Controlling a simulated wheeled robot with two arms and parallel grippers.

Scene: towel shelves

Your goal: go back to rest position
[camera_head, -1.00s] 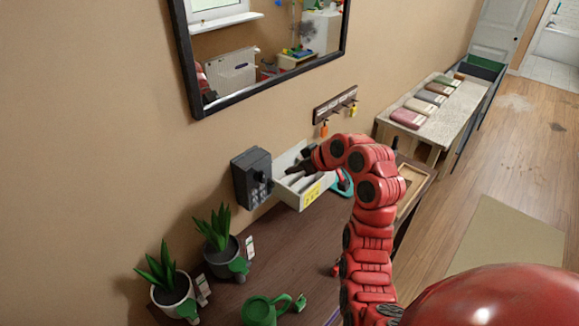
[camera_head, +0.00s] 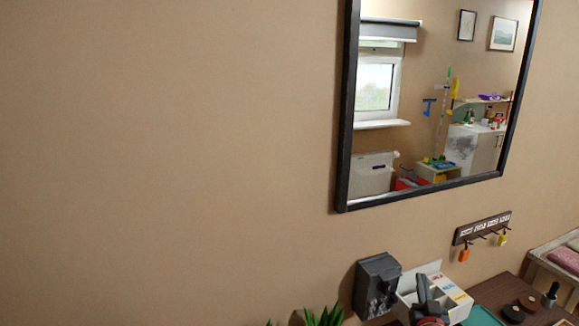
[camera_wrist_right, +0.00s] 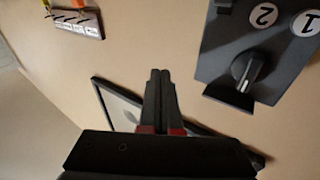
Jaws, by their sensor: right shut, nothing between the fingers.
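My right gripper (camera_head: 422,288) shows at the bottom of the head view, in front of the white sorting box (camera_head: 455,297). Its dark fingers point up. In the right wrist view its two fingers (camera_wrist_right: 160,76) lie together, with nothing between them. Most of my right arm is below the frame. My left gripper is in neither view.
A dark grey wall box (camera_head: 377,285) is just left of the gripper; its knob and numbers show in the right wrist view (camera_wrist_right: 262,50). A key rack (camera_head: 482,228) and a framed mirror (camera_head: 347,110) hang above. A plant (camera_head: 322,317) stands lower left.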

